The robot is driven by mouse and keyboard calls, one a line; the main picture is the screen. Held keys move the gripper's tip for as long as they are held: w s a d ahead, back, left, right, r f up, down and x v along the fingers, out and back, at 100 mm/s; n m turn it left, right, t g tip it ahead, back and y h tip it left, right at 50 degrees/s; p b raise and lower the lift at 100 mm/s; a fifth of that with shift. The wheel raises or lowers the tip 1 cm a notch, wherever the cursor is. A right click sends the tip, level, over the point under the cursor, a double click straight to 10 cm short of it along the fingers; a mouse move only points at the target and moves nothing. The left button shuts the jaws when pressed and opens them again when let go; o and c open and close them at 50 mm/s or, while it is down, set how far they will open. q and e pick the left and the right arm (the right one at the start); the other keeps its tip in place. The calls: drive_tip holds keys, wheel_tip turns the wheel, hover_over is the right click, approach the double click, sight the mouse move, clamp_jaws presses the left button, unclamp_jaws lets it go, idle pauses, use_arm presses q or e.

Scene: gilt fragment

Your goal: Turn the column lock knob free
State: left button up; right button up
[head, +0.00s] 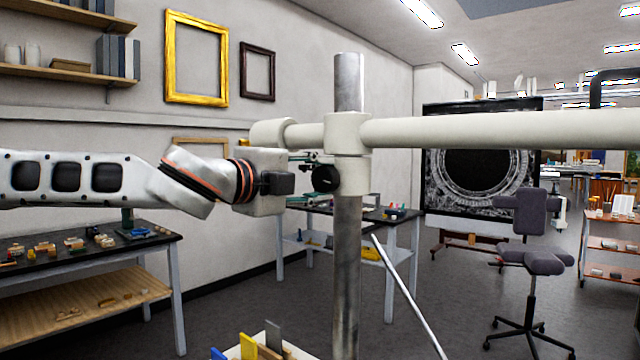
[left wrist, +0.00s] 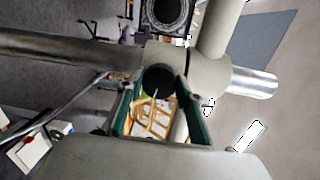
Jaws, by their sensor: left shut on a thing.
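The black round lock knob (head: 326,179) sits on the left side of the pale clamp collar (head: 349,133), around the upright steel column (head: 347,270). My left gripper (head: 314,178) reaches in from the left and its fingertips are at the knob. In the left wrist view the knob (left wrist: 158,80) lies between the green-lined fingertips (left wrist: 160,92), shut on it. The gripper body partly hides the fingers in the head view, and the knob's far side is hidden. My right gripper is in neither view.
A long pale horizontal arm (head: 500,132) runs right from the collar. A thin slanted rod (head: 408,295) stands right of the column. Workbenches with small items (head: 75,240) stand behind, and a grey chair (head: 530,255) stands at right on open floor.

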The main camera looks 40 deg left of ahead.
use_arm(q)
drive_tip(key=shift+n, duration=0.4)
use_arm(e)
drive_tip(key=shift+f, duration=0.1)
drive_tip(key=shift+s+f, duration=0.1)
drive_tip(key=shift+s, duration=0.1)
use_arm(q)
drive_tip(key=o, duration=1.1)
drive_tip(key=s, duration=1.2)
drive_tip(key=shift+a+r, duration=0.25)
drive_tip(key=shift+a, duration=0.2)
